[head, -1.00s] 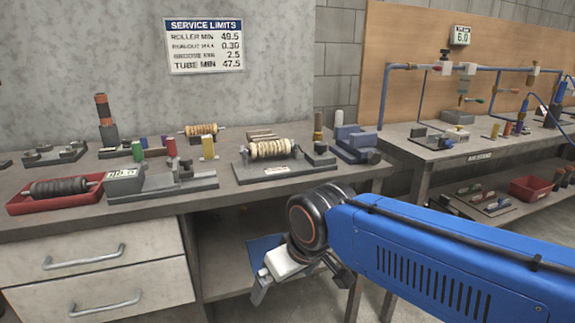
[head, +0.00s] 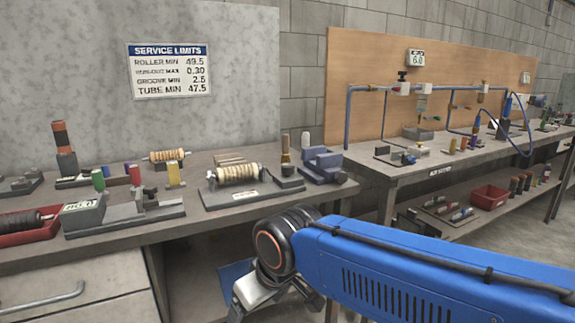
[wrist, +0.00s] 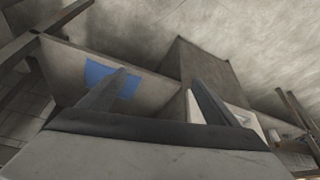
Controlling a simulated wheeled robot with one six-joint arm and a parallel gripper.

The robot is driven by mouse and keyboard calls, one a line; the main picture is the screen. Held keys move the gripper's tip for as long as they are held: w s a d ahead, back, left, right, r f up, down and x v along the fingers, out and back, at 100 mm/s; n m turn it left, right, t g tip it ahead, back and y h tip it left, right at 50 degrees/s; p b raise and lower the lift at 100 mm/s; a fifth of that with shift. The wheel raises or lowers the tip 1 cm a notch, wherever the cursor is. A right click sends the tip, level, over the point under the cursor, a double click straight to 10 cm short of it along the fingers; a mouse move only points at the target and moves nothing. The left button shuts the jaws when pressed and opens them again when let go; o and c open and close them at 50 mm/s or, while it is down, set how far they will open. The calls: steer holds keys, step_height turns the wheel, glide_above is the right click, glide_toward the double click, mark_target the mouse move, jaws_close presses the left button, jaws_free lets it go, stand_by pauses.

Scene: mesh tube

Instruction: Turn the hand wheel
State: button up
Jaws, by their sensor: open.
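My gripper (head: 252,296) hangs low in front of the near bench, pointing down. In the wrist view its two fingers (wrist: 158,82) stand apart with nothing between them. No hand wheel shows clearly. A small dark knob (head: 402,75) tops a white fitting (head: 401,88) on the blue pipe of the far bench. It is too small to tell whether it is the hand wheel. My gripper is well apart from it, lower and to the left in the head view.
The near bench (head: 235,225) carries a ribbed roller on a stand (head: 238,174), a blue-grey block (head: 322,165) and a red tray (head: 30,236). The far bench (head: 385,165) has a red bin (head: 489,197) on its lower shelf. Open floor shows at the right.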

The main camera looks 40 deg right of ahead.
steer(key=w+r, duration=0.1)
steer(key=r, duration=0.2)
steer(key=shift+w+d+n, duration=0.3)
steer(key=shift+w+d, duration=0.1)
steer(key=c, duration=0.7)
step_height(320, 180, up, 35)
steer(key=n+g, duration=0.5)
steer(key=n, duration=0.4)
glide_above(288, 164)
steer(key=f, duration=1.7)
steer(key=shift+s+a+f, duration=0.15)
steer(key=shift+a, duration=0.05)
steer(key=c, duration=1.1)
